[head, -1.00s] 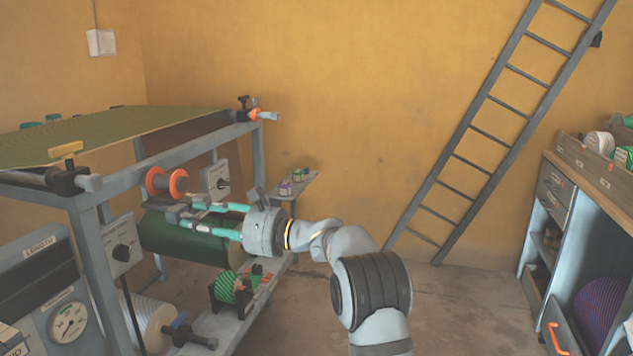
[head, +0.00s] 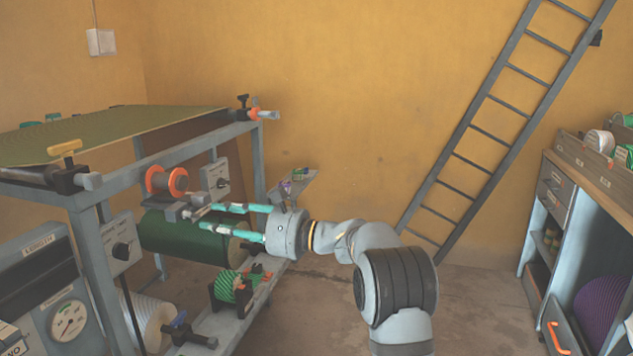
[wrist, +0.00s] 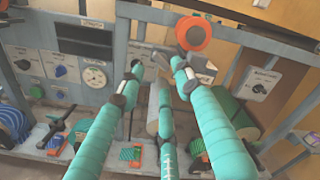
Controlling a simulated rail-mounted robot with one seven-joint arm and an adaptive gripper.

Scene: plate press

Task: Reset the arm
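The orange-flanged spool (head: 167,181) sits on the machine just beyond the fingertips. It also shows in the wrist view (wrist: 194,34). The dark green roller (head: 180,239) lies behind and below the fingers.
The machine frame (head: 90,240) and gauge panel (head: 48,290) fill the left. A low shelf (head: 228,325) carries a green striped spool (head: 226,286). A ladder (head: 490,130) leans on the wall, and a cabinet (head: 565,205) stands right. The floor between is clear.

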